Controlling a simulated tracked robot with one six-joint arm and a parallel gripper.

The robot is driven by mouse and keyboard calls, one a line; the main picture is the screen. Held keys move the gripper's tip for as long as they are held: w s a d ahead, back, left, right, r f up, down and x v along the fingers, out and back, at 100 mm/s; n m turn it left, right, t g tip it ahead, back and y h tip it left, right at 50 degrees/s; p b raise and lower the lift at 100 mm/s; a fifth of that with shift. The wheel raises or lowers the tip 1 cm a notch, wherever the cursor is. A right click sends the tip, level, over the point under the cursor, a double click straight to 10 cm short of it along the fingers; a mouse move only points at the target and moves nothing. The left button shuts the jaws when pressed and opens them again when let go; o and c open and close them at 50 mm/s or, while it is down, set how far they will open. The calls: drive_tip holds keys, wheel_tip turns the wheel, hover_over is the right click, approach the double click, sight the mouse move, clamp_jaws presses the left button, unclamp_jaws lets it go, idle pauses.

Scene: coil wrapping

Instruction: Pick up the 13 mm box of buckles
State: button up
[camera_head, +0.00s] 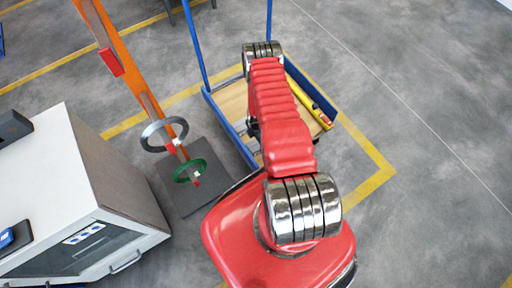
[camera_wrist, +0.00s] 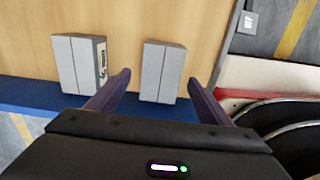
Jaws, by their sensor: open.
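Two small grey boxes lie on a wooden deck (camera_wrist: 135,20) in the wrist view. The left box (camera_wrist: 72,62) shows a printed label on its right side, too small to read. The right box (camera_wrist: 160,70) shows no readable label, so I cannot tell which is the 13 mm one. My gripper (camera_wrist: 158,78) is open, with its two dark purple fingers apart and pointing toward the deck. The right box appears between the fingers, and the left box is outside the left finger.
A blue-framed cart (camera_head: 325,98) with a wooden deck stands under my arm, with a yellow tool (camera_head: 308,103) along its right side. A white cabinet (camera_head: 60,190) and an orange post (camera_head: 128,62) holding rings stand left. The floor at right is clear.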

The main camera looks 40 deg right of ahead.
sight(257, 144)
drive_tip(key=shift+d+f, duration=0.1)
drive_tip(key=shift+f, duration=1.95)
drive_tip(key=c, duration=1.5)
